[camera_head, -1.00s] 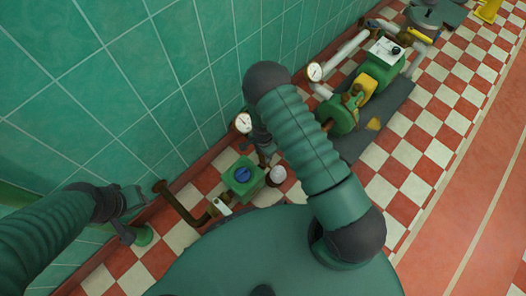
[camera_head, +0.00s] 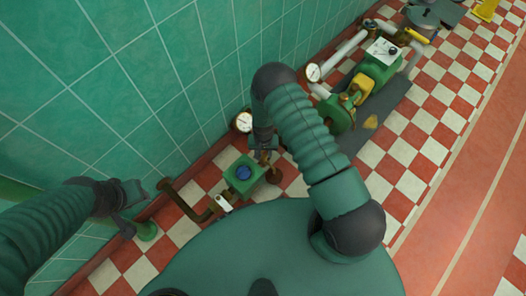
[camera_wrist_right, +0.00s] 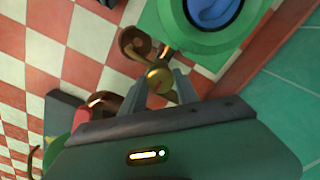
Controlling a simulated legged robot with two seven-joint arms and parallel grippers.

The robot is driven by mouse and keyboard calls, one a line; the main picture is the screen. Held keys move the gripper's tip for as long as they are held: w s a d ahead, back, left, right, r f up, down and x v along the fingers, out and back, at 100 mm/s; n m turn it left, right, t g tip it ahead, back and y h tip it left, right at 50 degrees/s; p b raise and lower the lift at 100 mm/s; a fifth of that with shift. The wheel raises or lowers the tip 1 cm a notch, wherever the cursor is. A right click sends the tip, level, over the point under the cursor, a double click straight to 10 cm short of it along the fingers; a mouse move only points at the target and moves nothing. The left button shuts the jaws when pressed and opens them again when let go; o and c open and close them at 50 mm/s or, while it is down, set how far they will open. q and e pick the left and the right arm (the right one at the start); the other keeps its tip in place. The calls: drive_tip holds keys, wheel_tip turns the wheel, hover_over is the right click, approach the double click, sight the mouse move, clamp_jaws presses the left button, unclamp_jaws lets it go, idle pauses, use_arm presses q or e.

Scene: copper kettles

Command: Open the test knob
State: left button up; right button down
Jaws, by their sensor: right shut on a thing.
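A small round brass knob (camera_wrist_right: 160,79) sits on brown pipework in the right wrist view, beside a green box (camera_head: 236,187) with a blue round dial (camera_head: 244,172). My right gripper (camera_wrist_right: 178,88) is shut on the brass knob, with a finger on either side of it. In the head view my right gripper (camera_head: 263,153) points down just behind the green box, and its hold on the knob is too small to make out there. My left gripper (camera_head: 136,209) is open and empty near the tiled wall at the left.
A white-faced gauge (camera_head: 243,122) stands by the wall close to my right gripper. A second gauge (camera_head: 313,72) and a green pump (camera_head: 339,114) stand farther right. A brown pipe (camera_head: 184,203) runs left of the green box. The red and white floor is clear at the right.

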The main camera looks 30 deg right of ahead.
drive_tip(key=shift+w+n, duration=0.15)
drive_tip(key=shift+n, duration=0.15)
idle(0.4)
drive_tip(key=c, duration=0.9)
unclamp_jaws()
wheel_tip(320, 180, up, 17)
drive_tip(key=p, duration=0.7)
